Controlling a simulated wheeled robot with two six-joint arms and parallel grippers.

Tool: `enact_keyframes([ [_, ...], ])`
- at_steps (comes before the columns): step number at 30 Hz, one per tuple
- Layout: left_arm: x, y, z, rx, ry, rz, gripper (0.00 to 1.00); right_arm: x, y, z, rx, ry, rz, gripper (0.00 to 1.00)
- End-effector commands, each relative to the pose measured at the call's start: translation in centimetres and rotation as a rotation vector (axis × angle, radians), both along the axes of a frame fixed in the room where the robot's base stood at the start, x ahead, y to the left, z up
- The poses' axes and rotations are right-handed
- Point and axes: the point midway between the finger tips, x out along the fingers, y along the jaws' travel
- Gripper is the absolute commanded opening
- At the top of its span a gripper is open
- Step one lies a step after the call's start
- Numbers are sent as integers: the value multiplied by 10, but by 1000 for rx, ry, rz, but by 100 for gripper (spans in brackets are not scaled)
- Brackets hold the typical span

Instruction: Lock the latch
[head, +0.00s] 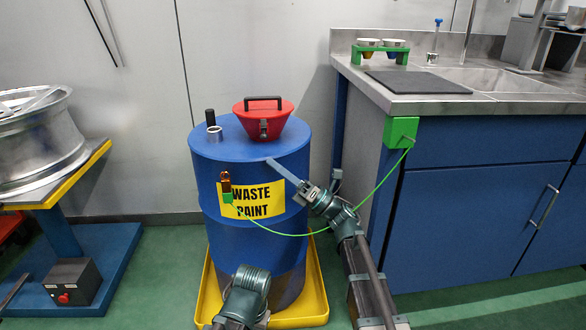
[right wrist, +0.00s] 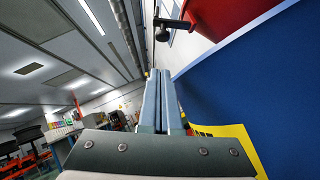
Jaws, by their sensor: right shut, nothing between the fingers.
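A red funnel lid (head: 263,119) with a black handle sits on top of the blue drum (head: 222,160). My left gripper does not show.
A black post (head: 210,117) and a metal bung stand on the drum's top. A green cable (head: 374,189) runs from the drum clamp (head: 227,190) to a green box (head: 401,131) on the counter. A yellow tray (head: 207,297) lies under the drum.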

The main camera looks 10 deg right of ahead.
Motion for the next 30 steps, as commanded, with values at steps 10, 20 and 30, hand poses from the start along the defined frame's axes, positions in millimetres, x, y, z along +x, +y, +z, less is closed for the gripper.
enact_keyframes([
  [10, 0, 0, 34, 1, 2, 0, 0, 19, 5, 34, 1, 0, 0, 0],
  [20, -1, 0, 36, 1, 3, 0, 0, 21, 6, 36, 1, 0, 0, 0],
  [30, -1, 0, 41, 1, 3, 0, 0, 19, 6, 39, 0, 19, 0, 0],
])
